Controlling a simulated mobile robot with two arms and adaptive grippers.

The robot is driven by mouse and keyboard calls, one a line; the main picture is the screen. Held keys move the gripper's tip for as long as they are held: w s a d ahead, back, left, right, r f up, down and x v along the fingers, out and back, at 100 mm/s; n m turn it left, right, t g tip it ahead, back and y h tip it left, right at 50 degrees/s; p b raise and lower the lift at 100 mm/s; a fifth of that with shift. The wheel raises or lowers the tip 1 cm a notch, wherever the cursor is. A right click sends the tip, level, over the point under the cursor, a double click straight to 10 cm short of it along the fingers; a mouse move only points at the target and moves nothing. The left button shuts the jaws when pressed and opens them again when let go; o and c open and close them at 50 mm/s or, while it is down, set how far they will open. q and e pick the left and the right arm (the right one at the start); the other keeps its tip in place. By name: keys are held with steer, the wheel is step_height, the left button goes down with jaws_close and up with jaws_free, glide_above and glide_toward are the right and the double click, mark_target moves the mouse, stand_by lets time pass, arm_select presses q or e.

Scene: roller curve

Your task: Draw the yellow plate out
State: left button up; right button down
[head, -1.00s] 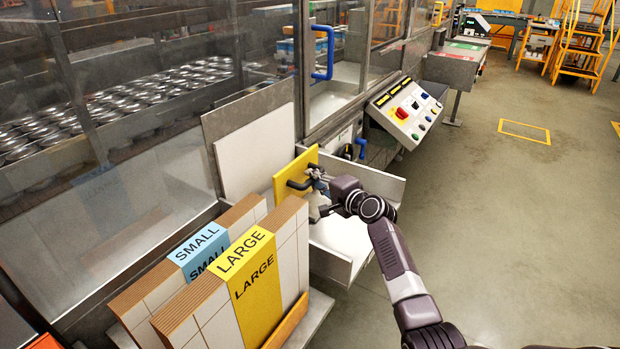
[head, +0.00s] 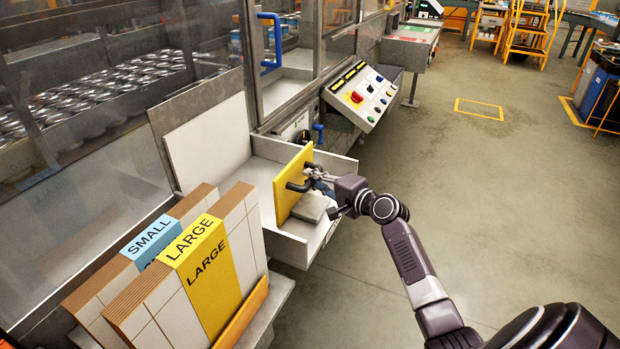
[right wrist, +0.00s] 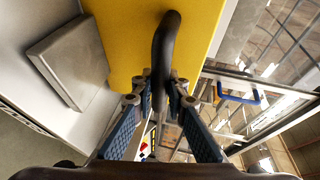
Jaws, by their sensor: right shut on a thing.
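The yellow plate (head: 285,199) stands upright across the white tray (head: 262,178), with a dark curved handle (head: 298,186) on its face. The plate fills the upper middle of the right wrist view (right wrist: 125,40), where the dark handle (right wrist: 160,50) runs between my blue-padded fingers. My right gripper (head: 316,176) is shut on the handle, at the plate's right side. A flat grey block (head: 313,207) lies in the tray beside the plate; it also shows in the right wrist view (right wrist: 70,60). My left gripper is not in view.
A white panel (head: 207,143) leans behind the tray. Cartons marked SMALL (head: 150,238) and LARGE (head: 215,262) stand in front of it. A control panel (head: 360,95) sits beyond the tray. Open floor (head: 480,190) lies to the right.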

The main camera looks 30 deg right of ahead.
steer(key=c, duration=2)
jaws_free()
steer(key=shift+o, duration=0.6)
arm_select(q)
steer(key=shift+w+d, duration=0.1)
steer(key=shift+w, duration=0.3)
arm_select(e)
steer(key=v, duration=1.2)
